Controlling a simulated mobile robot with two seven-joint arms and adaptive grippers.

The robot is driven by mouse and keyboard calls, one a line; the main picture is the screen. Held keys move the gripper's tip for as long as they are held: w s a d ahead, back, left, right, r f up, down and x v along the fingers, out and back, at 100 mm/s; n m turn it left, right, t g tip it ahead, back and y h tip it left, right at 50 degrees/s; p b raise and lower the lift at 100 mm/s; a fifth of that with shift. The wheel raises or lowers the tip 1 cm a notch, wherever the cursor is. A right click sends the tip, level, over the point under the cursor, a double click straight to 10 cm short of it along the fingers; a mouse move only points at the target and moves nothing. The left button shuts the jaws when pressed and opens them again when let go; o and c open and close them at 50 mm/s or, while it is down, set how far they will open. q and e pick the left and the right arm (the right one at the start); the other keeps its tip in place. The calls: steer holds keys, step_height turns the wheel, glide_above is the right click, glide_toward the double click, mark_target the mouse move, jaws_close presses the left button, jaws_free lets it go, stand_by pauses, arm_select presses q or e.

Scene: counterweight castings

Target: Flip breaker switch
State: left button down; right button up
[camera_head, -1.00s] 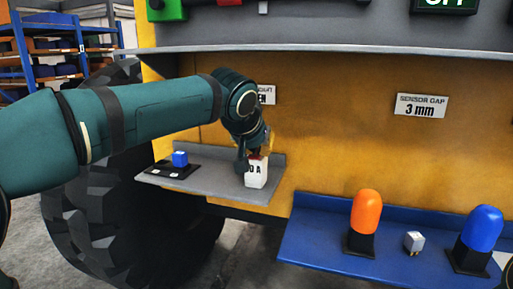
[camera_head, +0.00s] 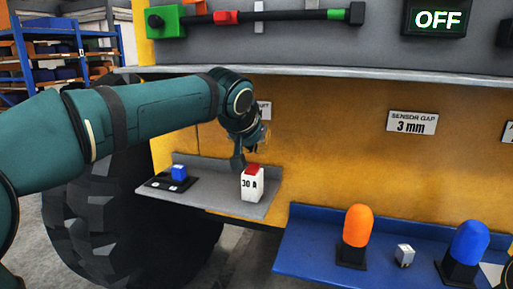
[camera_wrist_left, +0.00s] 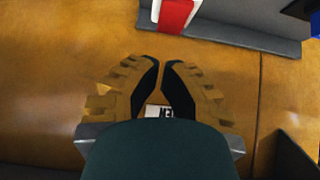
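The breaker (camera_head: 248,188) is a white block marked "30 A" with a red switch (camera_head: 253,169) on top. It stands upright on the grey shelf (camera_head: 222,203). My left gripper (camera_head: 239,163) is just left of and above the breaker's top, apparently clear of it. In the left wrist view its fingertips (camera_wrist_left: 161,64) nearly meet with nothing between them, and the white-and-red breaker (camera_wrist_left: 177,12) lies beyond them at the top edge. A display (camera_head: 437,19) on the upper panel reads "OFF". My right gripper is not in view.
A blue shelf (camera_head: 310,263) at right holds an orange-domed piece (camera_head: 358,226), a small grey cube (camera_head: 404,255) and a blue-domed piece (camera_head: 469,243). A grey ledge (camera_head: 330,71) overhangs above.

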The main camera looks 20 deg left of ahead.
arm_select(q)
steer(key=s+f+v, duration=0.1)
steer(key=v, duration=0.9)
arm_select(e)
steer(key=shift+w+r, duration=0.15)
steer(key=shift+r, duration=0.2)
arm_select(q)
steer(key=shift+r, duration=0.1)
